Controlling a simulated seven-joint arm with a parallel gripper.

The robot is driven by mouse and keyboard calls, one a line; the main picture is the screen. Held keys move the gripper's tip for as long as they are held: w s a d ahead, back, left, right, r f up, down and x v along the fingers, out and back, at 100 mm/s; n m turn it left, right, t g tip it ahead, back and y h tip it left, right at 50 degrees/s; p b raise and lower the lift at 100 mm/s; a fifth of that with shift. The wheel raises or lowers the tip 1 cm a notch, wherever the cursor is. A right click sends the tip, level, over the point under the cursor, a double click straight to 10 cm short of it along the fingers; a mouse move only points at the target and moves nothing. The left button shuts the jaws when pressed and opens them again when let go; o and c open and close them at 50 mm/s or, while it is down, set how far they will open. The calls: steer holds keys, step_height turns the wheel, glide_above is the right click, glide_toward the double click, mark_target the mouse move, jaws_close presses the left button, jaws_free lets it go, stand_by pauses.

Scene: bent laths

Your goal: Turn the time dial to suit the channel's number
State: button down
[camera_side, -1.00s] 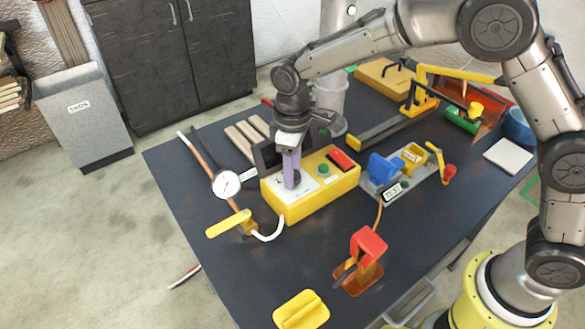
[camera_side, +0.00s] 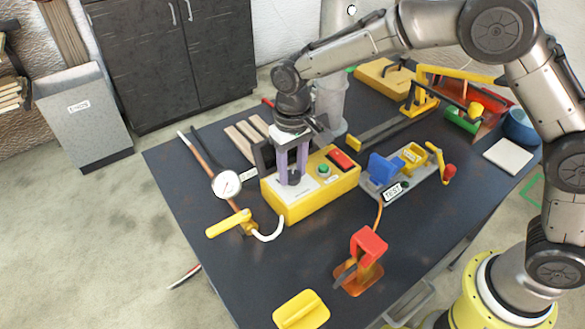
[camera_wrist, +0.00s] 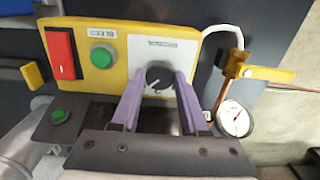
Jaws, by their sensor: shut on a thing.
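The time dial (camera_wrist: 158,77) is a round black knob with a white mark, on the pale panel of a yellow control box (camera_side: 322,195). In the wrist view its mark points down and slightly left. My gripper (camera_side: 292,178) comes down on it from above, and its two purple fingers (camera_wrist: 160,80) are shut on the knob's sides. In the side view the fingers hide part of the dial. The panel's small print and the channel's number are too small to read.
A green button (camera_wrist: 102,56) and a red switch (camera_wrist: 61,53) share the box top. A round gauge (camera_side: 226,184) and a yellow-handled valve (camera_side: 229,223) stand to its left. A grey fixture with a blue block (camera_side: 384,168) is close on the right.

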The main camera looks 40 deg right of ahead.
mark_target(292, 174)
steer(key=shift+r, duration=0.15)
steer(key=shift+c, duration=2.1)
jaws_free()
step_height(292, 174, up, 14)
